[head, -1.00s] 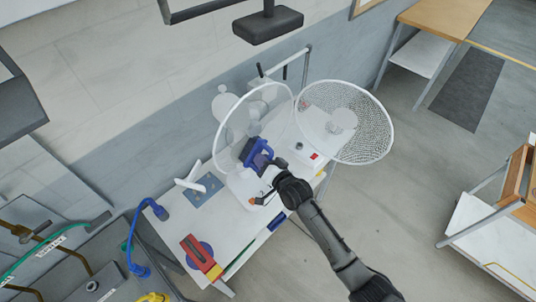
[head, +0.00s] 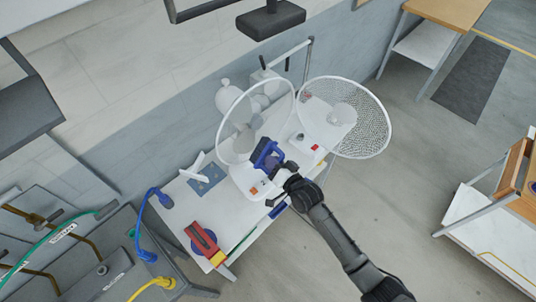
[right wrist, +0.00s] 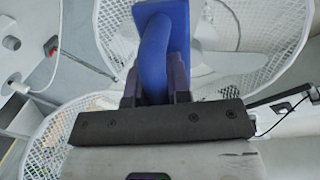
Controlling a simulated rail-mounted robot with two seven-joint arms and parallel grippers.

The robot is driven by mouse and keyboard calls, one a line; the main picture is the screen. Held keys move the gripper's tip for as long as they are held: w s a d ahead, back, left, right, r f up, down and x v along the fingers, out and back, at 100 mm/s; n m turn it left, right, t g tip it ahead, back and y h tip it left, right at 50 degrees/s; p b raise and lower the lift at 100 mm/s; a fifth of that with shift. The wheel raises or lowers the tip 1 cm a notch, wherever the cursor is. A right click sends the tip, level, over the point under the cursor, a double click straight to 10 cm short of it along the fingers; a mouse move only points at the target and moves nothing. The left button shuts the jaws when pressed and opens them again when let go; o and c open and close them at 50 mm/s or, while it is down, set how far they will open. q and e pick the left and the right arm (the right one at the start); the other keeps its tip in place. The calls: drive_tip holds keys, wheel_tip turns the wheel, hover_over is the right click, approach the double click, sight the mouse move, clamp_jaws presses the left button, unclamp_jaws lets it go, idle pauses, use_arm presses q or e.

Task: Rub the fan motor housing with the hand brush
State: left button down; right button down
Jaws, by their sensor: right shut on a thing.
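The hand brush (head: 265,153) has a blue body and handle, with a dark brush face seen in the head view. My right gripper (head: 279,168) is shut on its handle, which also shows as a blue curved grip (right wrist: 153,65) between the fingers (right wrist: 155,88) in the right wrist view. The brush is held up in front of the white fan (head: 238,163), near the lower edge of its left guard ring. I cannot see contact between brush and fan. My left gripper is out of view.
The white mesh guard (head: 375,125) stands out to the right of the brush. A dark monitor-like block (head: 270,20) hangs above.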

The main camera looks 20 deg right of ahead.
drive_tip(key=shift+s+d, duration=0.2)
drive_tip(key=shift+s, duration=0.35)
drive_tip(key=shift+p, duration=0.3)
drive_tip(key=shift+s+d+r+p, duration=0.1)
drive_tip(key=shift+s+d+p, duration=0.2)
drive_tip(key=shift+s, duration=0.25)
drive_tip(key=shift+p+v, duration=0.45)
drive_tip(key=shift+v, duration=0.4)
drive_tip(key=shift+d+f, duration=0.1)
drive_tip(key=shift+f, duration=0.15)
